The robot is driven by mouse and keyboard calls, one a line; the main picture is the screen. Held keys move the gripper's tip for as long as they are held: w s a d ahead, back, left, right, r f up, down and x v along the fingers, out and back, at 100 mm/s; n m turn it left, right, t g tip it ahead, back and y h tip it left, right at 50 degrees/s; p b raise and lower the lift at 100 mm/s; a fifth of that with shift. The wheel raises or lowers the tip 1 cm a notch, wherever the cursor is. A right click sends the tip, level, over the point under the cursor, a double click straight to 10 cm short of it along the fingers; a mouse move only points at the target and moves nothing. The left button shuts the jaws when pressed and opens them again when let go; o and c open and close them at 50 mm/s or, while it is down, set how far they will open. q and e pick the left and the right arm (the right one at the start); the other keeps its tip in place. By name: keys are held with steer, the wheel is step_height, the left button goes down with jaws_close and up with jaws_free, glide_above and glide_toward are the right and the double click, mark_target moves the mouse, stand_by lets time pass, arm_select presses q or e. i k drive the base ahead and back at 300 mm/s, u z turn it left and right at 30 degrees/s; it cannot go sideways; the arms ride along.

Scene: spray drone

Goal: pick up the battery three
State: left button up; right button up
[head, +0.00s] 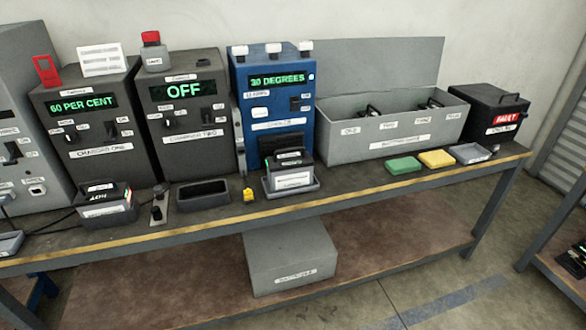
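Several dark batteries with handles are in view, but their labels are too small to read surely, so I cannot tell which is battery three. One battery (291,172) stands upright in a grey tray in front of the blue cooler (275,100). Another battery (106,206) sits in front of the charger marked 60 PER CENT, at the left. Two dark handles, one at the left (372,111) and one at the right (431,103), show inside the long grey box (395,140); the box wall hides what is below them. Neither gripper is in view.
The long bench (350,185) has a yellow front edge. An empty dark cradle (203,194) lies before the charger marked OFF (186,105). Green (403,165), yellow (437,159) and grey (470,153) trays lie before the box. A black FAULT box (488,110) stands at the right end.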

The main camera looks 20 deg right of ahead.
mark_target(284, 172)
steer(key=k, duration=0.65)
steer(key=z, duration=0.2)
steer(key=i, duration=1.55)
steer(key=u, duration=0.85)
